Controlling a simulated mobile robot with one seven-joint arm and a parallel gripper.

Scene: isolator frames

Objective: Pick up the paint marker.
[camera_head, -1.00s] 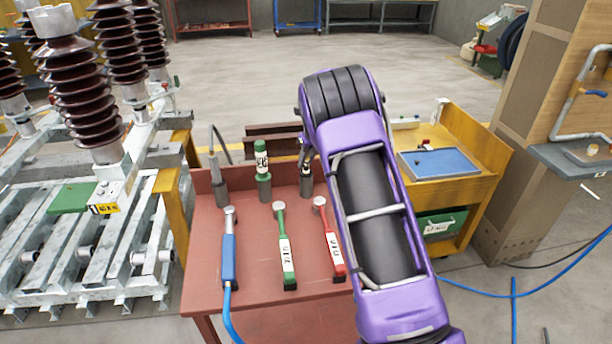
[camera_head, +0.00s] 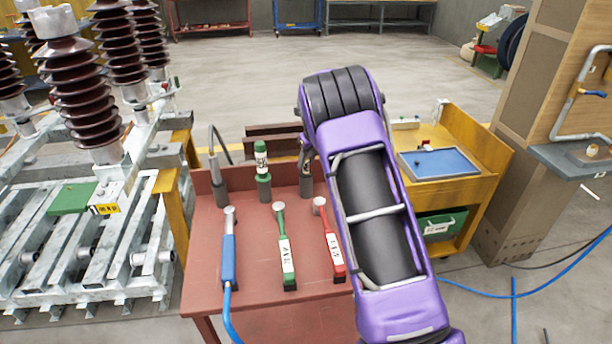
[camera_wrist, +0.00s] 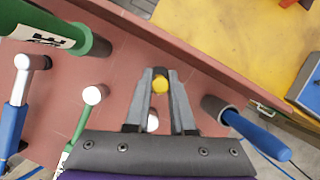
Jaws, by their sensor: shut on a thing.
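The paint marker (camera_wrist: 160,86) shows end-on in the wrist view as a round yellow end. My gripper (camera_wrist: 160,79) has its two grey fingers closed on it from both sides. A dark shape lies just behind the yellow end. In the head view my gripper (camera_head: 306,156) points down at the back of the red table, above a dark grey holder (camera_head: 306,184). My purple arm covers the area to the right. The marker cannot be made out clearly there, and I cannot tell whether its lower end is still inside the holder.
On the red table (camera_head: 252,300) lie blue (camera_head: 229,258), green (camera_head: 286,257) and red (camera_head: 333,250) handled tools. A green-and-white cylinder (camera_head: 261,158) stands in a holder left of my gripper. A blue-handled tool (camera_wrist: 255,135) stands close at right. A yellow cart (camera_head: 485,165) stands behind.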

